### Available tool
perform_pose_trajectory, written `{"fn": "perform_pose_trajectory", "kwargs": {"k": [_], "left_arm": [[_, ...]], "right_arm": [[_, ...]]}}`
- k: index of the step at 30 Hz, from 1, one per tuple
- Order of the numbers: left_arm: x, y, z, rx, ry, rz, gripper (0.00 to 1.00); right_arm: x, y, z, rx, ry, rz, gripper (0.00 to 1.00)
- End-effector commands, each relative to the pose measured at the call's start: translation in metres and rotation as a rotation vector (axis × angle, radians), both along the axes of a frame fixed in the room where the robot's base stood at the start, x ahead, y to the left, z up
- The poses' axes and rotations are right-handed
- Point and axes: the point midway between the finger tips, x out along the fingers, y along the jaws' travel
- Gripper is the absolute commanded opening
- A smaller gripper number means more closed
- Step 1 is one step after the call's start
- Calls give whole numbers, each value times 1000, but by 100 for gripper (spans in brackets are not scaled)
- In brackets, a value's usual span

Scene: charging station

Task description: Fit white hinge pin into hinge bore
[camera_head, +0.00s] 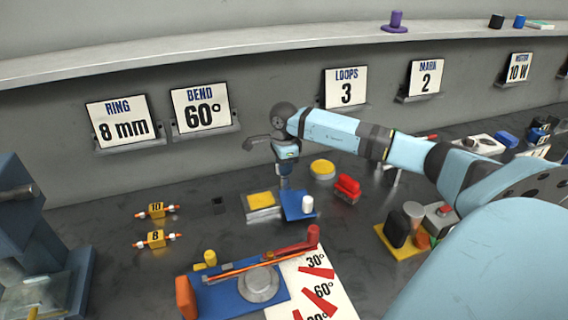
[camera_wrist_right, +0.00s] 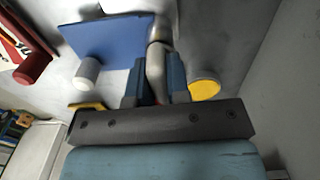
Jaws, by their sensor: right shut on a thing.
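My right gripper (camera_head: 284,166) points down over the left edge of a blue plate (camera_head: 297,212). In the wrist view the right gripper (camera_wrist_right: 157,68) is shut on a pale grey-white rod-like piece (camera_wrist_right: 156,62), which looks like the hinge pin. Its far end meets a metallic cylinder at the edge of the blue plate (camera_wrist_right: 105,38); I cannot tell whether it is inside a bore. A separate short white cylinder (camera_head: 307,203) stands at the plate's right side; it also shows in the wrist view (camera_wrist_right: 88,72). My left gripper is not in view.
A yellow-topped block (camera_head: 261,200) stands just left of the blue plate. A yellow disc (camera_head: 322,168) and a red piece (camera_head: 347,189) lie behind and right. A blue bending jig (camera_head: 222,294) is in front. Bench space left of the yellow-topped block is partly free.

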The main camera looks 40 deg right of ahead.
Motion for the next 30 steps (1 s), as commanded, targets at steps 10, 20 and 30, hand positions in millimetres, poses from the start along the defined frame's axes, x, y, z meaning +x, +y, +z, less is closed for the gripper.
{"fn": "perform_pose_trajectory", "kwargs": {"k": [10, 20, 30], "left_arm": [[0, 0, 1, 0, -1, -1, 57], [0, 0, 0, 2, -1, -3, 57], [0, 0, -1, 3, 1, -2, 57]], "right_arm": [[0, 0, 0, 0, 0, 0, 33], [0, 0, 1, 0, -1, 0, 46], [1, 0, 50, -1, -4, 1, 46]]}}
